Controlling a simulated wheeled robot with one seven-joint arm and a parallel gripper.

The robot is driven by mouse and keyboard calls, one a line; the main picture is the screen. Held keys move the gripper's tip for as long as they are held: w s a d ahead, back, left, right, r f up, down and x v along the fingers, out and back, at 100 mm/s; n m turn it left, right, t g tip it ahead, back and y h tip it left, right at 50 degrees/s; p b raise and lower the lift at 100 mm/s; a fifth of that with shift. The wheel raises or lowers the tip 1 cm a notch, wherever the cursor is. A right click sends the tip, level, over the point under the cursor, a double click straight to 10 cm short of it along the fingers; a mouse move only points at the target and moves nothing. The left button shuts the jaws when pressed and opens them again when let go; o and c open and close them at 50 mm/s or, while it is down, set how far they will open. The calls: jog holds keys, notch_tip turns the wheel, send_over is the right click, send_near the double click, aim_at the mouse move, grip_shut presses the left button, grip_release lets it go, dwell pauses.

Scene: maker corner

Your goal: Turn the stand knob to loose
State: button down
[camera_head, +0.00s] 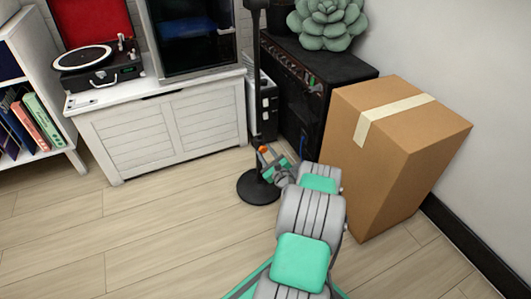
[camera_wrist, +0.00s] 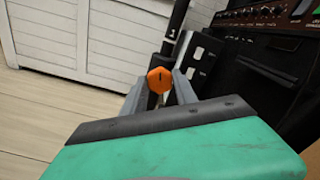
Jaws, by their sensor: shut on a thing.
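The stand knob is orange with a dark mark on its face. It shows in the wrist view (camera_wrist: 160,80) and, small, in the head view (camera_head: 264,150). It sits on the black pole of the stand (camera_head: 257,80), which rises from a round black base (camera_head: 258,188) on the floor. My gripper (camera_wrist: 160,92) is at the knob, with one grey finger on each side, shut on it. In the head view my gripper (camera_head: 270,158) reaches the pole from the lower right. The fingertip contact is partly hidden behind the knob.
A cardboard box (camera_head: 390,150) stands close right of my arm. A black amplifier (camera_head: 310,90) with a plant (camera_head: 328,22) is behind the stand. A white cabinet (camera_head: 160,125) with a turntable (camera_head: 85,58) is at left. The wooden floor (camera_head: 150,230) is clear at front left.

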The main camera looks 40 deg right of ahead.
jog(key=n, duration=1.2)
jog(key=shift+n, duration=0.4)
jog(key=n, duration=1.2)
jog(key=shift+n, duration=0.4)
jog(key=c, duration=1)
grip_release()
jog(key=shift+o, duration=0.2)
jog(key=p+v, duration=0.2)
jog(key=v, duration=0.6)
jog(key=shift+p, duration=0.4)
